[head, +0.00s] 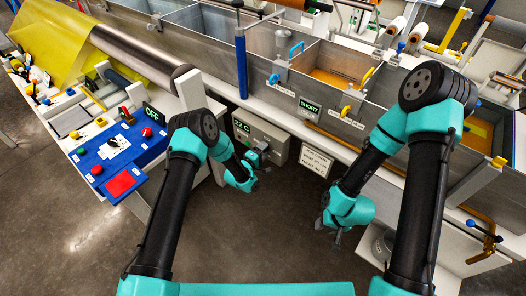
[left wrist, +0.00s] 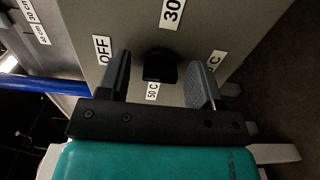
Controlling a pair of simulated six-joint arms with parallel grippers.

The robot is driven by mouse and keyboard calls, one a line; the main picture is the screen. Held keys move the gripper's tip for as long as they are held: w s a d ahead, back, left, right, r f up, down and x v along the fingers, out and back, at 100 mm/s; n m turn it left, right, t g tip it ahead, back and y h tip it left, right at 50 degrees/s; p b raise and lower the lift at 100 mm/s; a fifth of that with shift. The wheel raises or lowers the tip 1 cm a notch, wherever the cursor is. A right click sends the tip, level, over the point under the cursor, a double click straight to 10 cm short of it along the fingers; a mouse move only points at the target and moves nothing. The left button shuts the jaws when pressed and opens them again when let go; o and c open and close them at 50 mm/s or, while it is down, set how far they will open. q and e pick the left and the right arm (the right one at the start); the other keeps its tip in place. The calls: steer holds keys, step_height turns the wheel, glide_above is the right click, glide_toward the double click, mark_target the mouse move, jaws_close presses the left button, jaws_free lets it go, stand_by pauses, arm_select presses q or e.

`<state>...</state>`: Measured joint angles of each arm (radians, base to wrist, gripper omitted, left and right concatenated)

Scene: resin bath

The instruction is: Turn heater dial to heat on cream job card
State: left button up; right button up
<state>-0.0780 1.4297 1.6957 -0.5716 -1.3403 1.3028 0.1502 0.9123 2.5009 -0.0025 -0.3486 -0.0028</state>
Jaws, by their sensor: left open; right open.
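The heater box (head: 268,137) is a grey box on the bath's front, with a display (head: 242,127) reading 22 C. Its black dial (left wrist: 160,64) shows in the left wrist view, ringed by labels OFF, 30, 50 C and one partly hidden by a finger. I cannot tell where the dial points. My left gripper (head: 260,155) is open, its fingers on either side of the dial with visible gaps. The cream job card (head: 316,160) hangs right of the heater box; its print is too small to read. My right gripper (head: 334,228) is open and empty, low and away from the bath.
A blue control panel (head: 117,148) with an OFF display and red buttons stands at the left. A display (head: 309,107) reading SHORT is on the tank front. Open tanks with blue and yellow handles run behind. A blue post (head: 240,75) rises behind the heater box. The floor in front is clear.

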arm_select(q)
steer(key=c, duration=0.9)
steer(key=shift+c, duration=0.2)
